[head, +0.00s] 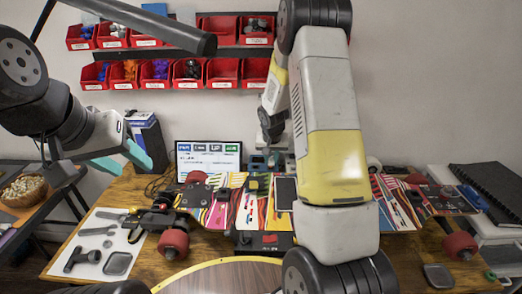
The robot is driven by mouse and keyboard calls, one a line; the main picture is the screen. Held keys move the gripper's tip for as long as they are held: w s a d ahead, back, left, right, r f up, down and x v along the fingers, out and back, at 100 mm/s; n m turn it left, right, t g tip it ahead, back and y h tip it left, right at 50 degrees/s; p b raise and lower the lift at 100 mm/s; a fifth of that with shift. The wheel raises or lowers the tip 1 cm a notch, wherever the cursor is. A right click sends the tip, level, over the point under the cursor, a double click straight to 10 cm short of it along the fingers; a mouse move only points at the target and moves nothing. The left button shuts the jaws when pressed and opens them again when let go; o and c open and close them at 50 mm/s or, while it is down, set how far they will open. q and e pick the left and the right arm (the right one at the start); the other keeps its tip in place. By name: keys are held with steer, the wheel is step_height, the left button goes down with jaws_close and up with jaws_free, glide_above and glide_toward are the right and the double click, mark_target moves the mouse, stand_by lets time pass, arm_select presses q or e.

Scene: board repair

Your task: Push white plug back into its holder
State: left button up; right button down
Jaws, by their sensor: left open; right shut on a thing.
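A colourful skateboard (222,207) with red wheels lies across the wooden table, with a dark box showing beneath its middle. I cannot make out the white plug or its holder. My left gripper (122,159), with teal fingers, is open and empty at the left, above the table's left end and away from the board. My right arm (333,120) rises through the middle, bends at the top and comes down behind its own yellow and white link. Its dark wrist (270,125) shows left of that link.
A white tool mat (100,240) with several tools lies at the table's left. A monitor (208,160) stands behind the board. Red bins (188,73) hang on the wall. A black folder-like thing (490,187) lies at the right. A round-edged surface (225,275) is in front.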

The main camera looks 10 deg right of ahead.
steer(key=shift+f, duration=0.6)
stand_by(0.9)
steer(key=c, duration=1.2)
jaws_free()
steer(key=o, duration=0.3)
steer(key=shift+r, duration=0.4)
steer(key=shift+r, duration=1.1)
